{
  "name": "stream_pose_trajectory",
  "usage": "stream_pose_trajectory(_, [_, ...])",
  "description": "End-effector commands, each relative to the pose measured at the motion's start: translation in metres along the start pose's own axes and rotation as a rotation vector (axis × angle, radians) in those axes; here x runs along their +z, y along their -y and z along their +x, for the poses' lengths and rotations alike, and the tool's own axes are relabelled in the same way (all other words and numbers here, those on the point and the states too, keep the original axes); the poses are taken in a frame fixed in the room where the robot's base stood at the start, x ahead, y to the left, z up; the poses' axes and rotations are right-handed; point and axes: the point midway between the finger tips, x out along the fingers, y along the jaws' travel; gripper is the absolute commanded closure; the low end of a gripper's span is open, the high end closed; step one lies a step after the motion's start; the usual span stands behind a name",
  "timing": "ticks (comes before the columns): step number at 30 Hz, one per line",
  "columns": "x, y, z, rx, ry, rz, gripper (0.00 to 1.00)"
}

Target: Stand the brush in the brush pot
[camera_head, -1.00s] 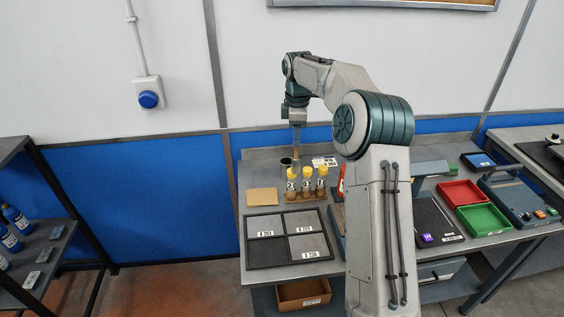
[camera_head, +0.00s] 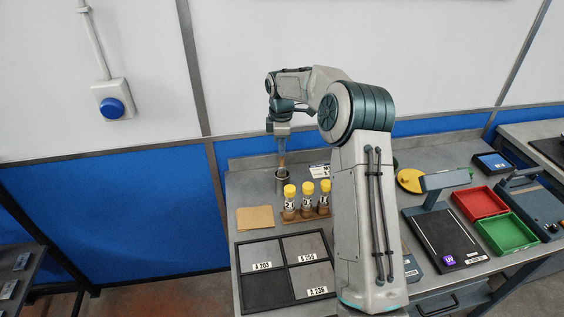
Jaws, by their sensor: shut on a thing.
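The brush pot (camera_head: 281,186) is a small grey metal cylinder. It stands upright on the bench behind the yellow-capped bottles. My gripper (camera_head: 282,153) points down just above the pot, small in the view. It is shut on the brush (camera_head: 282,164), a thin tan-orange piece showing below the jaws. The brush is roughly upright and its lower end meets the pot's mouth in the picture. I cannot tell how deep it reaches, as the pot wall hides anything inside.
Several yellow-capped bottles (camera_head: 307,203) stand in a rack close in front of the pot. A tan pad (camera_head: 255,218) lies to the left. A black tray (camera_head: 282,239) with grey plates is in front. A red tray (camera_head: 480,203) and a green tray (camera_head: 506,234) lie at right.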

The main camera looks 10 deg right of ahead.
Motion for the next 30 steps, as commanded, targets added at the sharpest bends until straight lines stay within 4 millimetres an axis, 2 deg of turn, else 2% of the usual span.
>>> stream_pose_trajectory(9, [0.002,0.000,0.045,-0.003,0.000,0.004,1.00])
stream_pose_trajectory(23, [0.003,0.000,0.056,-0.001,0.000,0.005,1.00])
stream_pose_trajectory(24, [0.003,0.000,0.054,0.000,0.000,0.005,0.74])
stream_pose_trajectory(25, [0.003,0.000,0.054,0.000,0.000,0.005,0.66])
stream_pose_trajectory(30, [0.003,0.000,0.054,-0.001,0.000,0.005,0.63])
